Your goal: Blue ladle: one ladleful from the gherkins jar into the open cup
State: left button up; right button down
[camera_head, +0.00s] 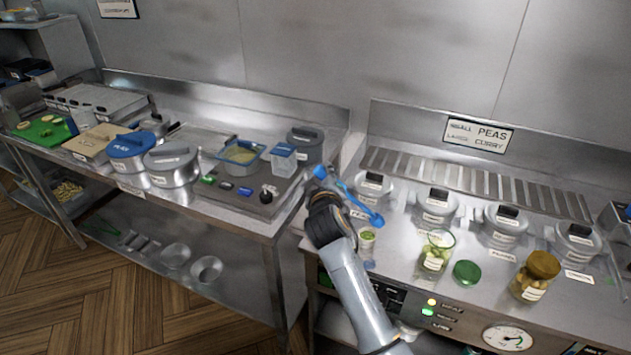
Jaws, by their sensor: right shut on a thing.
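My right gripper (340,190) is shut on the blue ladle (359,203) above the left end of the right-hand counter. One blue end of the ladle reaches right and down, over or just behind the small cup; the other blue end shows at the upper left. I cannot tell what the ladle holds. The small cup (367,248) stands open, with green showing at its top. The open glass jar with green pieces (436,252), apparently the gherkins jar, stands to its right. A green lid (467,273) lies beside that jar. My left gripper is out of view.
Several lidded metal pots, such as this one (437,205), line the back of the counter. A blue-rimmed container (241,155) and a blue-lidded pot (127,148) stand on the left counter.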

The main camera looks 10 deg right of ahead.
jog(key=d+r+m, duration=0.1)
jog(key=s+d+r+m, duration=0.1)
jog(key=d, duration=0.1)
jog(key=d+r+m, duration=0.1)
jog(key=shift+s+d+r+t+y, duration=0.1)
jog(key=shift+s+d+t+y, duration=0.15)
jog(key=shift+s+t+y, duration=0.15)
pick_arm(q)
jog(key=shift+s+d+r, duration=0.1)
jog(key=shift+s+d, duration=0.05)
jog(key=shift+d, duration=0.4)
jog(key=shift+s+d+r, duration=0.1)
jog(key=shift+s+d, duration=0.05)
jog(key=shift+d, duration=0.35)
pick_arm(e)
jog(key=s+d+r+m+t, duration=0.1)
jog(key=s+d+r+m, duration=0.1)
jog(key=d+m, duration=0.3)
jog(key=shift+s+d+r+t+y, duration=0.3)
jog(key=shift+s+d, duration=0.35)
jog(key=shift+d, duration=1.1)
pick_arm(q)
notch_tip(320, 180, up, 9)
jog(key=p, duration=0.9)
pick_arm(e)
notch_tip(320, 180, up, 9)
jog(key=shift+f, duration=0.15)
